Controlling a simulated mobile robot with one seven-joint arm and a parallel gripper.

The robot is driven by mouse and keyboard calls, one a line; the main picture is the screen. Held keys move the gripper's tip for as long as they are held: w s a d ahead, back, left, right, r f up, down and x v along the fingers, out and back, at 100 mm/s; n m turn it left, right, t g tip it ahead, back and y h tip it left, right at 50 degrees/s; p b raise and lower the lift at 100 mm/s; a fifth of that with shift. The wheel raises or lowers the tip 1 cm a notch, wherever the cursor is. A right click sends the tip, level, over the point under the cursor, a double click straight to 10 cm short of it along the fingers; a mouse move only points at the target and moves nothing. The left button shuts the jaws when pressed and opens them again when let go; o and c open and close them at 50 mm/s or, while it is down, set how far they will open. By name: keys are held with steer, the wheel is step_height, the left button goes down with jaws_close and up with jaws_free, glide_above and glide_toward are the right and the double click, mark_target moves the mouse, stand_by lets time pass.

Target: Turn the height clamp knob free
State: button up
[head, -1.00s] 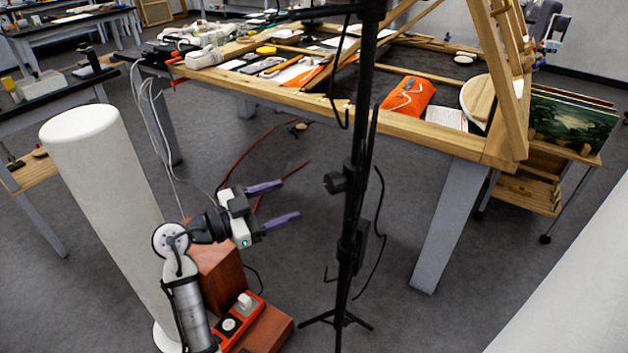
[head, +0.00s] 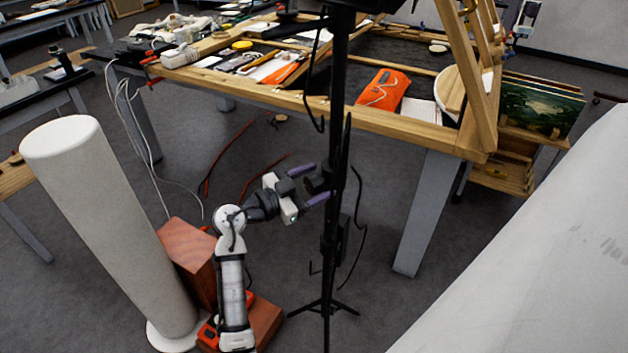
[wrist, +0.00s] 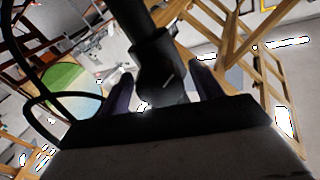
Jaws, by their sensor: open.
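A black upright stand (head: 336,120) with a tripod foot rises in the middle of the head view. Its dark clamp knob (head: 317,184) sticks out to the left of the pole, at the height of my gripper. My gripper (head: 321,182) is open, its two purple fingers reaching toward the pole, one above and one below the knob. In the wrist view a dark clamp part (wrist: 160,72) stands between the spread fingers of my gripper (wrist: 163,88). I cannot tell whether either finger touches the knob.
A wooden-framed worktable (head: 390,122) with tools and an orange pouch (head: 384,90) stands behind the stand. A white column (head: 110,220) is at left. Loose black cables (head: 355,230) hang beside the pole. Red cables lie on the floor.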

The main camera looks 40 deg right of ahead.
steer(key=shift+c, duration=0.5)
steer(key=c, duration=0.9)
steer(key=shift+n, duration=0.3)
steer(key=n+b, duration=0.1)
steer(key=n, duration=0.1)
steer(key=shift+n, duration=0.4)
steer(key=n, duration=0.4)
steer(key=shift+w+n, duration=0.1)
steer(key=shift+n, duration=0.2)
steer(key=n+p, duration=0.2)
steer(key=n, duration=0.2)
steer(key=shift+r, duration=0.1)
steer(key=shift+w+n+p, duration=0.1)
steer(key=shift+n+p, duration=1.4)
steer(key=shift+n, duration=0.8)
steer(key=shift+f, duration=0.2)
